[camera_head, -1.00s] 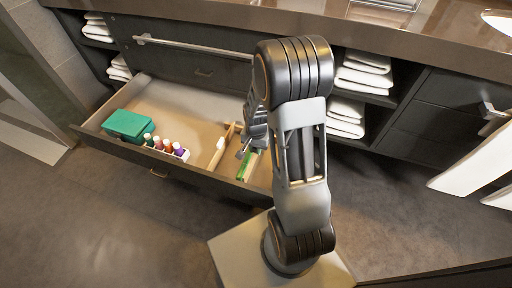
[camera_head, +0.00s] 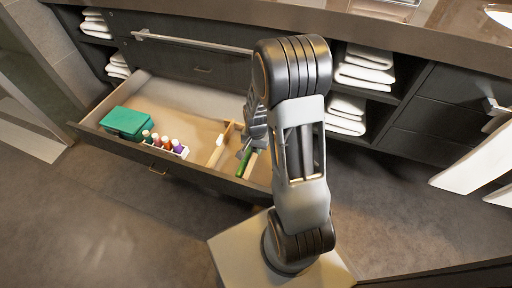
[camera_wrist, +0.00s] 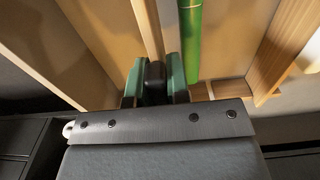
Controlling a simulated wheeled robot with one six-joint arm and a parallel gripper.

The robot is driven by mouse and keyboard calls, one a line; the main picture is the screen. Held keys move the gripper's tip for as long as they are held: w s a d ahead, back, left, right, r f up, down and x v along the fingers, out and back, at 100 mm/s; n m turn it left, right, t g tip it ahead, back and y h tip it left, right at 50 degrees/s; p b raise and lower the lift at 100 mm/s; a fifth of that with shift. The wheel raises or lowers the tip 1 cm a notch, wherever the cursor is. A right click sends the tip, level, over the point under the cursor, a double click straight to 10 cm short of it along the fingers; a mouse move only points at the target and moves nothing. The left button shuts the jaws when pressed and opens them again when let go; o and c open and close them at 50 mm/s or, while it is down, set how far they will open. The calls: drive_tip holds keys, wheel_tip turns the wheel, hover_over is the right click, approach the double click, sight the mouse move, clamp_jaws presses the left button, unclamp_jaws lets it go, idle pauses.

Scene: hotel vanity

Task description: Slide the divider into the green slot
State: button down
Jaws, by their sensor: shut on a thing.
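The divider, a thin pale wooden strip (camera_wrist: 148,28), is between the fingers of my gripper (camera_wrist: 154,84) in the wrist view, with a black block at its near end. The fingers are shut on it. In the head view my gripper (camera_head: 256,122) is over the right part of the open drawer, partly hidden by my arm, and a pale strip (camera_head: 252,164) shows below it. A green bar-like piece (camera_wrist: 191,40) lies beside the strip, apart from it; it also shows in the head view (camera_head: 245,157). I cannot tell whether this is the green slot.
The open drawer (camera_head: 190,97) holds a teal box (camera_head: 125,122), several small bottles (camera_head: 166,143) in a white holder, and a wooden partition (camera_head: 219,149). The drawer's front wall (camera_head: 150,157) is a raised edge. Its middle has bare floor.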

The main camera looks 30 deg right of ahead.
drive_tip(key=shift+f+b, duration=0.8)
drive_tip(key=shift+f, duration=0.45)
drive_tip(key=c, duration=1)
unclamp_jaws()
drive_tip(key=shift+r, duration=0.15)
wheel_tip(320, 180, up, 14)
drive_tip(key=p, duration=0.6)
drive_tip(key=shift+f, duration=0.2)
